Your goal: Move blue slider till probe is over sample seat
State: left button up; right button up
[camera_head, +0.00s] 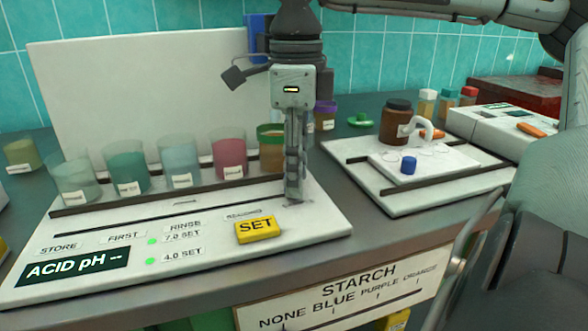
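My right gripper (295,198) points straight down at the right end of the white pH board (205,250), its tips at or just above the surface behind the yellow SET button (257,229). I see its fingers nearly edge-on, so their opening cannot be told. A blue block (257,42) shows partly behind the gripper at the top right of the white back panel (150,95); it may be the slider. A smaller blue knob (408,165) stands on the right-hand board. I cannot make out the probe or the sample seat; my gripper may hide them. My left gripper is out of view.
Several labelled cups, including a pink one (229,158), stand in a row left of the gripper. A brown jar (396,122) and a white device (505,132) with an orange part are at right. A starch panel (350,290) hangs below the counter's front edge.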

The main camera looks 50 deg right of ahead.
jog(key=shift+o, duration=0.2)
notch_tip(320, 180, up, 12)
dwell(0.6)
jog(key=shift+a, duration=0.1)
dwell(0.4)
